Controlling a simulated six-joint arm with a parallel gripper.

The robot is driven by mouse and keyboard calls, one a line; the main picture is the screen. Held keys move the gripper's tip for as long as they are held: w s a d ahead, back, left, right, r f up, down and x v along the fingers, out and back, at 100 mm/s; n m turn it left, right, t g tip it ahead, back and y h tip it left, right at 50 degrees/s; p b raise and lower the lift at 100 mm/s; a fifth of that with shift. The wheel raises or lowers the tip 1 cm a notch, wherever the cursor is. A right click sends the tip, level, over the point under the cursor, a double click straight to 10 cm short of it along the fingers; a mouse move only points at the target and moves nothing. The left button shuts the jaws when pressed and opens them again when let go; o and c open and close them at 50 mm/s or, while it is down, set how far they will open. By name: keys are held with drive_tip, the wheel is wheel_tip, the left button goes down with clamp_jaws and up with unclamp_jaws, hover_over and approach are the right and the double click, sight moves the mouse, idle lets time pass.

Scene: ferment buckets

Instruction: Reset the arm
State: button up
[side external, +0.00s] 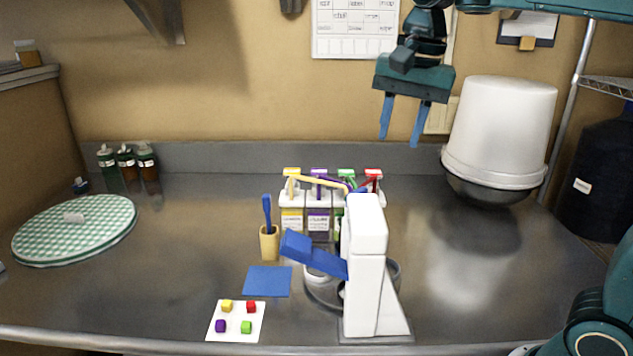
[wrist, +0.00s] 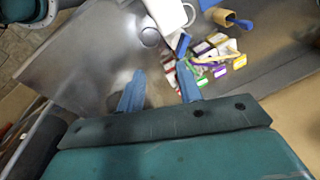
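My gripper (side external: 402,120) hangs high in the upper right of the side view, well above the steel table, near the back wall. Its two blue fingers point down and stand apart, with nothing between them. In the wrist view, my gripper (wrist: 160,90) also shows both fingers spread and empty, with the table far below. My gripper touches nothing.
A white bucket (side external: 500,125) stands upside down on a dark bowl to the right. A rack (side external: 335,197) of coloured containers, a white stand (side external: 365,265) with a blue arm, a blue mat (side external: 267,281) and a card (side external: 222,331) with coloured cubes occupy the table. A checkered disc (side external: 95,220) lies left.

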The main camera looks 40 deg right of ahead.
drive_tip(key=s+f+n+t, duration=0.2)
drive_tip(key=s+f+n, duration=0.3)
drive_tip(key=s, duration=0.3)
drive_tip(key=s+f+n+t, duration=0.1)
drive_tip(key=s+f+n, duration=0.4)
drive_tip(key=s+n, duration=0.2)
drive_tip(key=shift+s+f+t, duration=0.15)
drive_tip(key=shift+s+t, duration=0.25)
drive_tip(key=shift+s, duration=0.4)
